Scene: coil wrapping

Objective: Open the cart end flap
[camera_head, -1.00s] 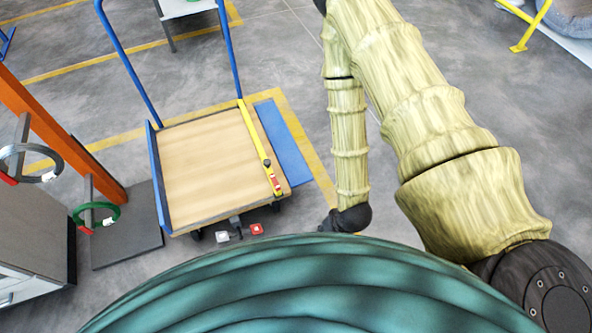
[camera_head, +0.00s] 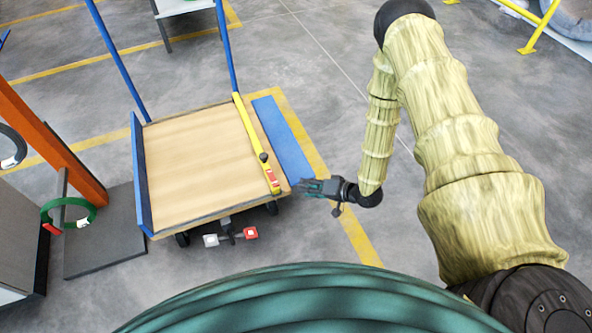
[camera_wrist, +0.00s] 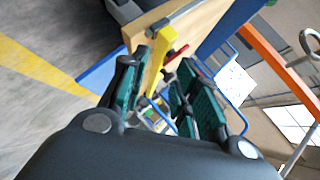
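The cart (camera_head: 195,170) has a brown deck and a blue upright wall on its left. A yellow bar (camera_head: 250,135) with a red and black fitting (camera_head: 271,178) runs along its right edge. A flat blue panel (camera_head: 283,140) lies outside that bar; I cannot tell whether it is joined to the cart. My gripper (camera_head: 308,187) is just right of the cart's near right corner, apart from the red fitting. In the wrist view, my gripper (camera_wrist: 165,92) is open, fingers apart; the yellow bar (camera_wrist: 162,58) shows beyond and between them. Nothing appears held.
An orange post (camera_head: 50,140) with a green ring (camera_head: 68,222) stands left of the cart on a dark base plate (camera_head: 105,240). Red and white pedals (camera_head: 230,236) sit at the cart's near side. Open floor lies right of the cart, with a yellow line.

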